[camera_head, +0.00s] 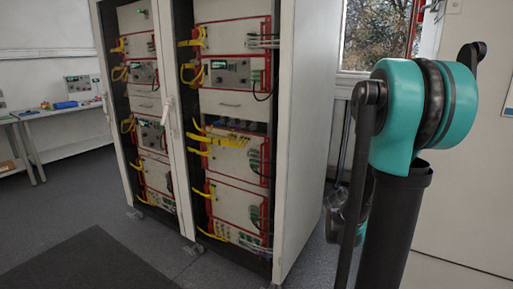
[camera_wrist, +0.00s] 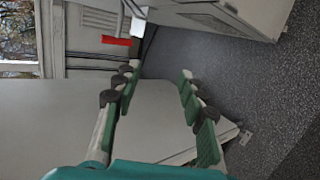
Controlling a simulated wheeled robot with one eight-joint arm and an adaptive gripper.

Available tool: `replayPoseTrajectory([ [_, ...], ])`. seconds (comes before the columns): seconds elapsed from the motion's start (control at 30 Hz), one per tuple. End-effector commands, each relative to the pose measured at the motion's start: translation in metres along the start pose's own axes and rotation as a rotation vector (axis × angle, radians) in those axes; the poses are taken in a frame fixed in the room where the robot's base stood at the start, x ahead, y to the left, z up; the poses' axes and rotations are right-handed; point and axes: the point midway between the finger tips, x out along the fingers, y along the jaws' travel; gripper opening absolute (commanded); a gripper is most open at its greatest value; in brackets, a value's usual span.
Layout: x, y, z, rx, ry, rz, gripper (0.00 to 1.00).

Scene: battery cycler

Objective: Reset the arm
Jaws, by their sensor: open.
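My arm with a teal joint stands at the right of the head view, folded close to my body. My gripper (camera_wrist: 158,82) shows in the wrist view with its two green-padded fingers spread apart. It is open, and nothing is between the fingers. The wrist view looks sideways, with the wall and window to the left and the grey floor to the right. In the head view the gripper's fingers cannot be made out.
A tall cabinet (camera_head: 308,130) with battery cyclers, red frames and yellow cables stands in the middle. A bench (camera_head: 70,109) with a device stands at the left. A window (camera_head: 384,32) is behind my arm. Dark floor (camera_head: 75,215) lies clear in front of the cabinet.

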Motion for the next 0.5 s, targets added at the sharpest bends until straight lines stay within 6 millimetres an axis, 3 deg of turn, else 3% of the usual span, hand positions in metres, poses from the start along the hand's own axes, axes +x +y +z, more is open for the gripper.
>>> replayPoseTrajectory([
  [0.3, -0.102, -0.115, -0.01, 0.6, 0.038, -0.41, 0.41],
  [0.5, -0.166, -0.182, -0.019, 0.877, -0.008, -0.671, 0.41],
])
